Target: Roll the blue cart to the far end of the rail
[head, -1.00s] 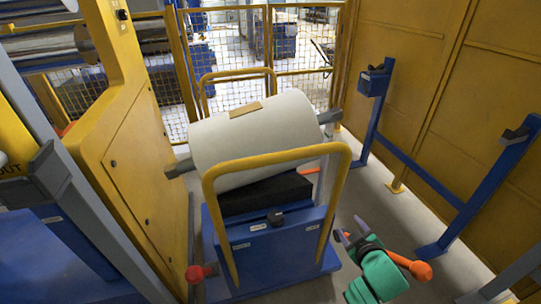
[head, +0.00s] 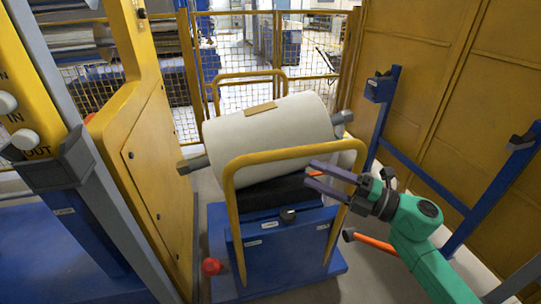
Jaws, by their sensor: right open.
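The blue cart (head: 283,246) stands on the floor in the middle of the head view, with a yellow push handle (head: 232,207) at its near side and another yellow hoop at its far side. A large white roll (head: 262,140) on a grey shaft lies on the cart's black bed. My right gripper (head: 312,176) is open, with its two fingers pointing left beside the right part of the near handle. I cannot tell whether it touches the handle. The rail is not clearly seen. My left gripper is not in view.
A yellow machine panel (head: 155,170) stands close on the left. A blue stand (head: 430,178) is on the right, before a yellow wall (head: 440,80). A mesh fence (head: 240,95) closes the back. An orange bar (head: 372,243) with a dark end is low at right.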

